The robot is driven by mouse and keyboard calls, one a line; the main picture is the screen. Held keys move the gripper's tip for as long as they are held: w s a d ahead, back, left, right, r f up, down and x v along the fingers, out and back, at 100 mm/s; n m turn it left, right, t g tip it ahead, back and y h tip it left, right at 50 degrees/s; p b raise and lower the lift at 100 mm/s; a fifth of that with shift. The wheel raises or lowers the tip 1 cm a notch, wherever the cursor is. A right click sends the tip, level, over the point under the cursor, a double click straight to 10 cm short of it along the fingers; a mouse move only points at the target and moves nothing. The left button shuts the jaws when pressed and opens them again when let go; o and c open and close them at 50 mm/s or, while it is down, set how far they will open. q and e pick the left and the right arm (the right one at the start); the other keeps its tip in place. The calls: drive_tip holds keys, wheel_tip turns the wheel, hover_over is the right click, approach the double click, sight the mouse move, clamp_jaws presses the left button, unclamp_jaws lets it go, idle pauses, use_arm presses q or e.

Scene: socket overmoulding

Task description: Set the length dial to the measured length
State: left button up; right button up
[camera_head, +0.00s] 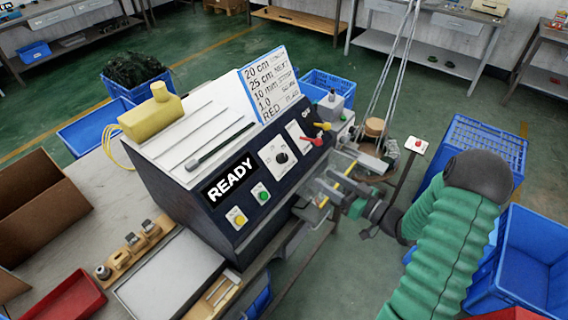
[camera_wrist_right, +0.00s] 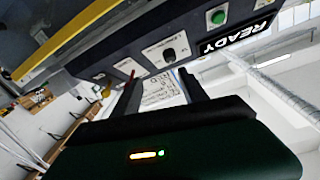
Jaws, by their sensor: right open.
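The black dial (camera_head: 281,158) sits on a white plate on the dark sloping front panel of the machine; its markings are too small to read. It also shows in the right wrist view (camera_wrist_right: 168,54), beyond my fingers. My right gripper (camera_head: 325,188) is in front of the panel, to the lower right of the dial and apart from it. In the wrist view its two fingers (camera_wrist_right: 158,78) stand apart with nothing between them. The display (camera_head: 230,180) reads READY. A handwritten board (camera_head: 270,84) on top lists 20 cm, 25 cm, 10 mm, 1.0 and RED. My left gripper is out of view.
A red lever (camera_head: 312,140) is right of the dial. A pedestal with a red button (camera_head: 418,144) stands right of the machine. Blue crates (camera_head: 488,142) stand by my right arm.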

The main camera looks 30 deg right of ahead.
approach(286, 158)
drive_tip(key=w+d, duration=0.1)
drive_tip(key=w+a, duration=0.1)
drive_tip(key=w, duration=0.1)
drive_tip(key=w+a, duration=0.2)
drive_tip(key=w+a+p, duration=0.1)
drive_tip(key=w+a, duration=0.1)
drive_tip(key=shift+w+a+r, duration=0.15)
drive_tip(key=shift+r, duration=0.15)
drive_tip(key=d, duration=0.1)
drive_tip(key=w+d+f, duration=0.1)
drive_tip(key=shift+d, duration=0.25)
drive_tip(key=shift+d+f, duration=0.1)
drive_tip(key=shift+d, duration=0.15)
drive_tip(key=shift+s+a, duration=0.1)
drive_tip(key=shift+a, duration=0.35)
drive_tip(key=c, duration=0.4)
drive_tip(key=shift+a+r, duration=0.3)
drive_tip(key=shift+a, duration=0.2)
drive_tip(key=c, duration=0.5)
clamp_jaws()
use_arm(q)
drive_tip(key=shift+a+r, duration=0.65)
use_arm(e)
drive_tip(key=shift+d, duration=0.4)
